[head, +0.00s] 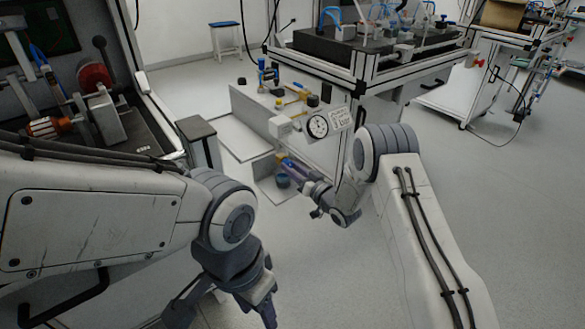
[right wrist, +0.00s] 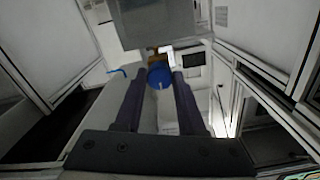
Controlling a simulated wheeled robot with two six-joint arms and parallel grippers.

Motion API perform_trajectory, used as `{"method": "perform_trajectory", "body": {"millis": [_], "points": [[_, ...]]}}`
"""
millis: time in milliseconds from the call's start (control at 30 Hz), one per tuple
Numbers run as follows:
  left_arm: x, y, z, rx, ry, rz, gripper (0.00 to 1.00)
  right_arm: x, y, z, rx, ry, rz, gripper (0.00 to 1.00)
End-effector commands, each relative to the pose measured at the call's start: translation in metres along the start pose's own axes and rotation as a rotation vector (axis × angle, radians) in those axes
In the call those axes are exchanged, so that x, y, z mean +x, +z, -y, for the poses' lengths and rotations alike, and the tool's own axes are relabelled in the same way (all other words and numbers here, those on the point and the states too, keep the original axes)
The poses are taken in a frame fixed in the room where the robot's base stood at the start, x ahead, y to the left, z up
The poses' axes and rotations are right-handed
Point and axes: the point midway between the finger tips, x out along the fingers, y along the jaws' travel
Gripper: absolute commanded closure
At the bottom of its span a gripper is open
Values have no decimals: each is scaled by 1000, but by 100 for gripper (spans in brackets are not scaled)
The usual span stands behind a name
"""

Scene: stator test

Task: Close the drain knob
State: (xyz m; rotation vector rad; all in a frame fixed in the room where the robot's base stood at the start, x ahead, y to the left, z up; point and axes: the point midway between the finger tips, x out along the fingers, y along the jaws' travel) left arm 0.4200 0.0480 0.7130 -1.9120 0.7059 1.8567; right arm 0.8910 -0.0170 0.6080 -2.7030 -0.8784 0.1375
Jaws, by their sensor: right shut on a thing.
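The drain knob (right wrist: 158,76) is a round blue knob between the two fingertips of my right gripper (right wrist: 160,84) in the right wrist view. A brass-coloured fitting (right wrist: 155,54) shows just beyond it, below a grey box. In the head view the right gripper (head: 287,165) reaches in at the low front of the white cabinet, shut on the knob. Only a small bit of blue shows there, and the knob's turn angle is hard to tell. My left gripper (head: 222,312) hangs low at the front with its fingers spread, empty and away from the knob.
A round dial gauge (head: 318,127) sits on the cabinet above the right gripper. Valves and fittings (head: 290,98) crowd the ledge behind. A machine with a red wheel (head: 95,78) is at left. Floor at right is clear.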

Motion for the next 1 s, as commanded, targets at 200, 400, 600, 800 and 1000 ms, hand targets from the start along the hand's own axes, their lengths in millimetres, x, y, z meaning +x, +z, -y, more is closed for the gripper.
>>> {"method": "perform_trajectory", "body": {"millis": [200,400,600,800,1000], "points": [[-10,0,-1,0,0,0,50,-1,-1,0,175,1,1,100],[-18,-1,-1,0,0,0,50,-1,-1,0,365,2,2,100],[-25,-1,-2,0,0,0,50,-1,-1,0,556,3,2,100],[-32,-2,-2,0,0,0,50,0,-2,0,745,2,0,100],[-39,-2,-3,0,0,0,50,-1,-1,0,936,3,0,100]]}}
